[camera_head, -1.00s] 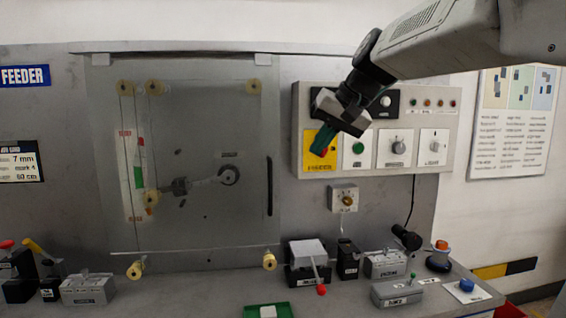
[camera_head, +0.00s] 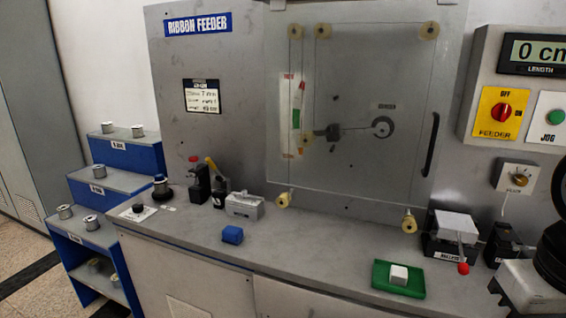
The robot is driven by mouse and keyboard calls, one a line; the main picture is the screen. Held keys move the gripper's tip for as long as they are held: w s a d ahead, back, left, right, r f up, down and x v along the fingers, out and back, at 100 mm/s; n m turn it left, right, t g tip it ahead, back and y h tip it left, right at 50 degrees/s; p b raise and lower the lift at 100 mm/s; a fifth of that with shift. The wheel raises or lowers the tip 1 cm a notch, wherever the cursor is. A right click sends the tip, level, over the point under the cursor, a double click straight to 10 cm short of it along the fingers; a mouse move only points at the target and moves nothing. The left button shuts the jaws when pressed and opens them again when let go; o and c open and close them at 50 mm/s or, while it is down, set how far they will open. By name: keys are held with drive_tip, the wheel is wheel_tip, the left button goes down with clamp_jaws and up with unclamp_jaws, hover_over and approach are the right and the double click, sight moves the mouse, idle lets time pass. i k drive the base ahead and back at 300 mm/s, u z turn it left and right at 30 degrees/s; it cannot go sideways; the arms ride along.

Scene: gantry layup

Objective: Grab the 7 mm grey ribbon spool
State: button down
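Small pale grey spools stand on a blue stepped rack (camera_head: 145,158) at the left. Two spools, one left (camera_head: 107,128) and one right (camera_head: 138,131), are on the top step. One spool (camera_head: 99,171) is on the middle step. Two more, one left (camera_head: 65,212) and one right (camera_head: 92,222), are on the lower step. The step labels are too small to read surely, so I cannot tell which spool is 7 mm. My gripper (camera_head: 530,288) shows only as a grey body at the lower right edge, far from the rack; its fingers are hidden.
A grey bench (camera_head: 290,262) with the ribbon feeder panel (camera_head: 225,100) fills the middle. More rolls (camera_head: 100,266) lie under the rack. Floor shows at the lower left.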

sight(94, 265)
drive_tip(key=u, duration=2.15)
drive_tip(key=i, duration=3.35)
drive_tip(key=z, duration=1.25)
